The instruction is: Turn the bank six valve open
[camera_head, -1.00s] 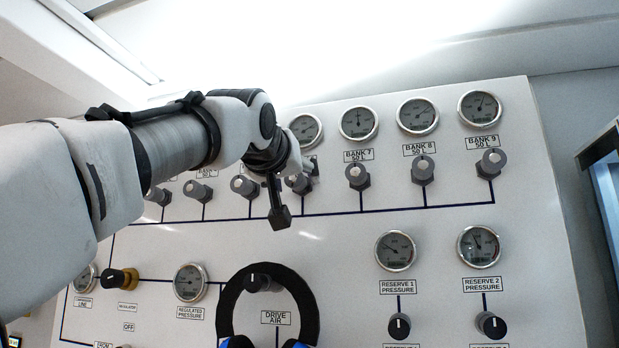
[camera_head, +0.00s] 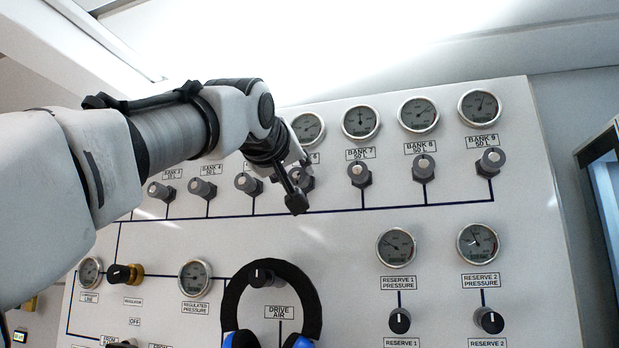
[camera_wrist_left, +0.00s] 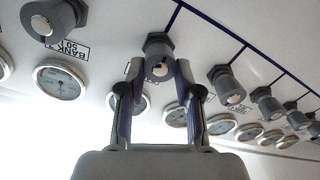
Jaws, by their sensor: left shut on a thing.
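The bank six valve is a grey knob (camera_head: 304,181) on the white panel, in the upper row just left of the bank 7 valve (camera_head: 359,173). My left gripper (camera_head: 298,178) is at this knob, and the wrist hides part of it and most of its label. In the left wrist view the two fingers of my gripper (camera_wrist_left: 159,76) stand on either side of the grey knob (camera_wrist_left: 158,64) and are shut on it. The knob's pale end face with a dark slot shows between them. My right gripper is in neither view.
Neighbouring grey knobs stand close by, one on the left (camera_head: 248,184) and the bank 8 valve (camera_head: 423,168) farther right. Round gauges (camera_head: 361,121) sit above the row.

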